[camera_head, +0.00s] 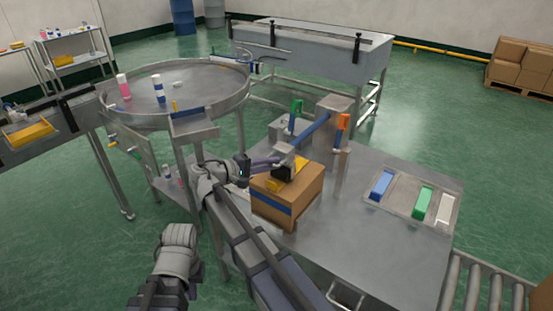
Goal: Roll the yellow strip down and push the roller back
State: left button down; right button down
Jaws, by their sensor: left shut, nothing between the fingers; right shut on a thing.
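A brown cardboard box (303,198) stands on the steel table, with a blue band on its front side. A yellow strip (300,165) lies across its top and reaches the front edge. A black roller (283,174) sits over the strip, below the grey end of a blue bar (316,131) that slopes down from the stand behind. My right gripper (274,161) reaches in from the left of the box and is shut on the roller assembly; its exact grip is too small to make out. My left arm shows at lower left, but its gripper is not in view.
Orange (343,121) and green (296,107) upright parts stand behind the box. A tray (394,204) with blue, green and white blocks is on the right of the table. A round turntable (201,81) stands at left and a roller conveyor (478,283) at lower right. The table's front right is clear.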

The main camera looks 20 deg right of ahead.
jog(key=shift+s+a+f, duration=0.1)
jog(key=shift+s+a, duration=0.2)
jog(key=shift+s, duration=0.2)
jog(key=c, duration=1.1)
grip_release()
jog(key=shift+o, duration=1.2)
jog(key=shift+d, duration=0.1)
jog(key=shift+w, duration=0.1)
